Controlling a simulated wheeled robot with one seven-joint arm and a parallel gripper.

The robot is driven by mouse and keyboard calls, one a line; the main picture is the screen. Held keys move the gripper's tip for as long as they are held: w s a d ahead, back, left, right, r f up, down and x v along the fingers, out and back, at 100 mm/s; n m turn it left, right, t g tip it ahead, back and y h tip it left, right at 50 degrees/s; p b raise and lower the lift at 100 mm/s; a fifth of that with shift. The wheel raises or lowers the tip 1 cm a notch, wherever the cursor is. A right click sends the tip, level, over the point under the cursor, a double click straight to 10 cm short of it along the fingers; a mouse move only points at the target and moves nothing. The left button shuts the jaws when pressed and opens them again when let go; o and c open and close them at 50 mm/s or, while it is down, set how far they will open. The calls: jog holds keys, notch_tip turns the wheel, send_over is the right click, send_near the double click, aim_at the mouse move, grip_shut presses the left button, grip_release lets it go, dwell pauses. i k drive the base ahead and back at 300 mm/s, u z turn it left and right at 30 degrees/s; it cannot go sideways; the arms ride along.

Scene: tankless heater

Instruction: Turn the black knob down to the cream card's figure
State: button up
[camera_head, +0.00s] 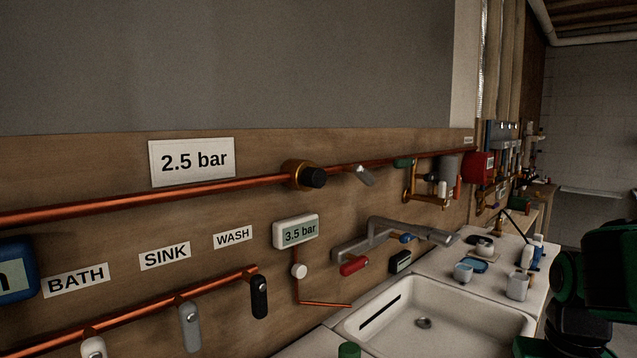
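The black knob (314,178) sits on a brass fitting (297,173) on the upper copper pipe, facing out from the wooden board. The cream card (192,162) is fixed to the board left of the knob, just above the pipe, and reads "2.5 bar". A white gauge (296,232) below the knob shows "3.5 bar" on its display. Dark green and black links of my arm show at the right edge, well apart from the knob. I cannot make out my gripper's fingers in this view.
A lower copper pipe (140,311) carries levers under the BATH, SINK and WASH labels. A grey lever (361,175) is right of the knob. A grey tap (381,235) extends over the white sink (455,321). Cups stand on the counter at right.

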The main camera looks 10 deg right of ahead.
aim_at(312, 177)
jog(key=k, duration=0.5)
jog(key=u, duration=1.2)
jog(key=k, duration=0.65)
jog(key=z, duration=1.25)
jog(key=i, duration=1)
jog(key=u, duration=0.05)
